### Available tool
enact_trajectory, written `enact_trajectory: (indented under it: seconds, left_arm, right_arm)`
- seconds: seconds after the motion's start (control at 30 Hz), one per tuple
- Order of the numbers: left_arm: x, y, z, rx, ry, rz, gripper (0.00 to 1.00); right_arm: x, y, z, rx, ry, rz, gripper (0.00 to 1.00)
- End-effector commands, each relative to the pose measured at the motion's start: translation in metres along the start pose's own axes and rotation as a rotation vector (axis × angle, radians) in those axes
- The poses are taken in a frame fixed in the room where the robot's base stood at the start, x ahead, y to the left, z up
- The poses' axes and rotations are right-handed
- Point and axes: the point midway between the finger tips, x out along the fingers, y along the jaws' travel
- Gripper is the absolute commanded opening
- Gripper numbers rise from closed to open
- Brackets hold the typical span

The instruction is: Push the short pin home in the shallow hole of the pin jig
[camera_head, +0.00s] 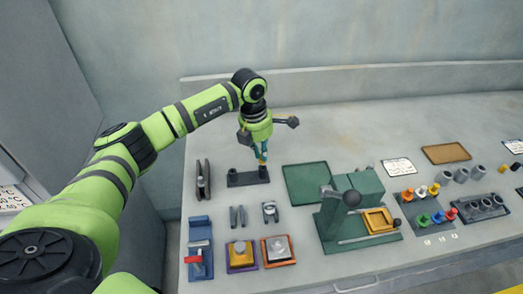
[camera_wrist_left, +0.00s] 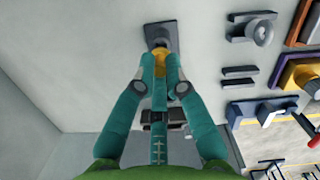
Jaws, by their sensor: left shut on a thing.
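The pin jig (camera_head: 246,179) is a dark, flat block at the back left of the bench; its end also shows at the top of the left wrist view (camera_wrist_left: 169,29). My left gripper (camera_head: 263,160) points down over the right end of the jig. Its teal fingers are shut on a yellow-orange short pin (camera_wrist_left: 160,57), which sits at the fingertips in the left wrist view. The pin's lower end is at a dark raised part of the jig. The hole is hidden, so I cannot tell how deep the pin sits. My right gripper is not in view.
A dark upright holder (camera_head: 203,181) stands left of the jig, and a green mat (camera_head: 307,183) lies to its right. A green press (camera_head: 350,208), small fixtures and racks of coloured pegs (camera_head: 428,215) fill the front and right. Bench behind the jig is clear.

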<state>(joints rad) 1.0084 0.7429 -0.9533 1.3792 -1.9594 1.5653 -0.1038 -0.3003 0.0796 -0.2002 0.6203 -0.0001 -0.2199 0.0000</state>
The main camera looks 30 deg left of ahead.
Motion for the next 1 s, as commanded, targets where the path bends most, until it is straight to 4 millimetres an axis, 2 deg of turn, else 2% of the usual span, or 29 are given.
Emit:
enact_trajectory:
  seconds: [0.47, 1.0]
  left_arm:
    - [0.001, 0.000, 0.000, -0.004, 0.002, -0.001, 0.00]
    - [0.013, 0.001, -0.002, -0.004, 0.002, -0.001, 0.00]
  right_arm:
    - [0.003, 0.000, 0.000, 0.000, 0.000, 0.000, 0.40]
    - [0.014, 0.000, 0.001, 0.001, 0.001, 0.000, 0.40]
